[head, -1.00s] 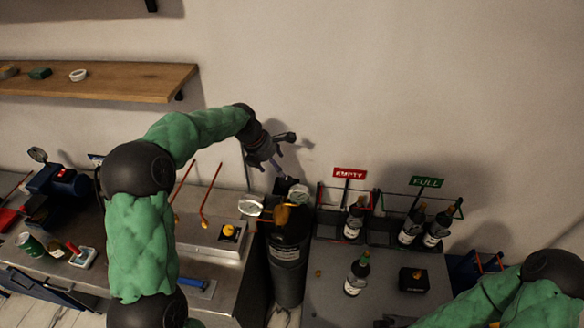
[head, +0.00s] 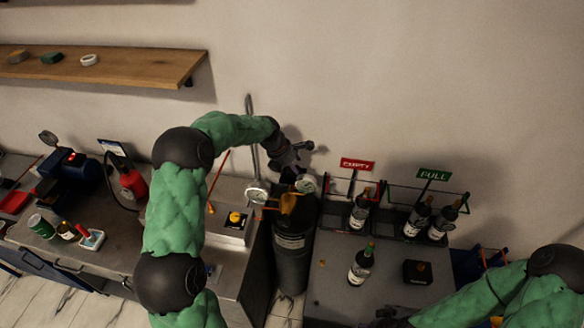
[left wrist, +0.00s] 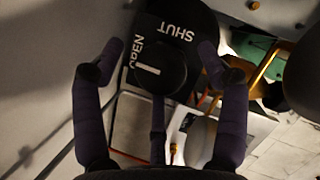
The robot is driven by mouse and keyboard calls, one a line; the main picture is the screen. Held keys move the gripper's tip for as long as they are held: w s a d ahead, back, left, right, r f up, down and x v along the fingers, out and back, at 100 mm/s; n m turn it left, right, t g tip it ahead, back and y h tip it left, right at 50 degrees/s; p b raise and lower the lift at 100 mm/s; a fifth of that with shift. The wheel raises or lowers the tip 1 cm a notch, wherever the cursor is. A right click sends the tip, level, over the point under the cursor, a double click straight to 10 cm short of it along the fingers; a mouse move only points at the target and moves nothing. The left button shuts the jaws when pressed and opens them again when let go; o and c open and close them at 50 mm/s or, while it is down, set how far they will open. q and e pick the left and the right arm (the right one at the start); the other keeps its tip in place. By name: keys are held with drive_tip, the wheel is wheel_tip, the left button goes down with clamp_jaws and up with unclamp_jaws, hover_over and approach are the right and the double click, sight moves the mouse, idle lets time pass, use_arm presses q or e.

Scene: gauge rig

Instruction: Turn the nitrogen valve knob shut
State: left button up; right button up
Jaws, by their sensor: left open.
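The nitrogen valve knob (left wrist: 160,78) is round and black in the left wrist view, with a white pointer line at its left side, close to the OPEN lettering. SHUT is lettered at the upper right. My left gripper (left wrist: 160,50) is open, with one finger on each side of the knob; I cannot tell whether they touch it. In the head view my left gripper (head: 298,160) is at the top of the black nitrogen cylinder (head: 292,258), and the knob is not clearly visible there. My right gripper (head: 385,319) is only partly visible at the bottom edge.
Round gauges (head: 257,192) and brass fittings (head: 288,203) sit close below my left gripper. Bottle racks with an EMPTY sign (head: 357,164) and a FULL sign (head: 434,175) stand to the right. A bottle (head: 360,268) stands in front of them. A wooden shelf (head: 120,66) is on the wall.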

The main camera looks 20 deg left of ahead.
use_arm(q)
drive_tip(key=shift+a, duration=0.1)
drive_tip(key=c, duration=1.1)
drive_tip(key=shift+r+m, duration=0.1)
drive_tip(key=shift+m, duration=0.2)
drive_tip(key=m+h+p, duration=0.1)
drive_tip(key=m, duration=0.2)
drive_tip(key=shift+w+m+g, duration=0.1)
drive_tip(key=shift+m+g, duration=0.3)
drive_tip(key=m, duration=0.2)
drive_tip(key=m+g+h+p, duration=0.1)
drive_tip(key=m, duration=0.1)
drive_tip(key=shift+w+g, duration=0.1)
drive_tip(key=shift+g, duration=0.2)
drive_tip(key=m+g+p, duration=0.1)
drive_tip(key=m+g, duration=0.1)
drive_tip(key=m, duration=0.3)
drive_tip(key=shift+w, duration=0.15)
drive_tip(key=m+g, duration=0.1)
drive_tip(key=m, duration=0.3)
drive_tip(key=shift+f+m+g, duration=0.2)
drive_tip(key=shift+m+g, duration=0.1)
